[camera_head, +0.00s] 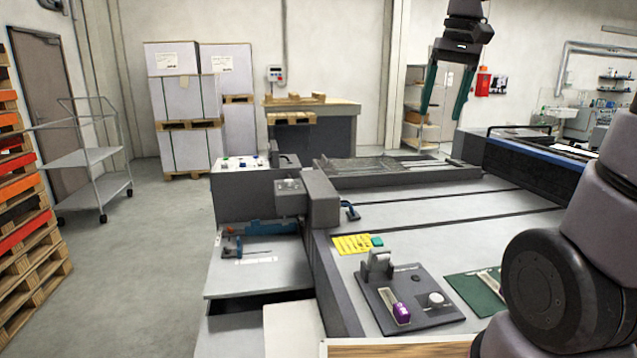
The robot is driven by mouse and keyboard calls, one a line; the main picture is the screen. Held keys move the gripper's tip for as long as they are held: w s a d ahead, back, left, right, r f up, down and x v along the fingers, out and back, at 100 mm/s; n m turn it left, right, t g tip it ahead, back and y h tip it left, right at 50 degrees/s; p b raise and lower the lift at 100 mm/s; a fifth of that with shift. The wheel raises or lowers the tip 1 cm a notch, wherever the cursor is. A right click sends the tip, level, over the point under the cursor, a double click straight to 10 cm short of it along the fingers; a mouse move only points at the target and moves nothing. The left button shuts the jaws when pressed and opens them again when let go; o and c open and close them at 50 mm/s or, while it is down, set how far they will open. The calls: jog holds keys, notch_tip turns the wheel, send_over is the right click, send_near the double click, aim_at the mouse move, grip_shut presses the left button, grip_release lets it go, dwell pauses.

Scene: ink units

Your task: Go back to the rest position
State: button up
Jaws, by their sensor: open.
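My gripper (443,108) hangs in the upper right of the head view, with its two dark green fingers pointing down and spread apart. Nothing is between the fingers. It is in the air above the far part of the grey machine bed (440,222) and touches nothing that I can see. My dark arm fills the right edge of the view and hides part of the bed there.
On the bed are a dark fixture plate (415,318) with a purple piece (402,313), a yellow card (352,244) and a green mat (472,290). A control box (240,185) stands at the left. A trolley (85,158) and stacked pallets (28,240) flank clear floor.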

jog(key=s+f+m+t, duration=0.1)
jog(key=s+m+t, duration=0.2)
jog(key=s, duration=0.8)
jog(key=shift+f+t+y, duration=0.15)
jog(key=shift+t+y, duration=0.25)
jog(key=shift+t, duration=0.9)
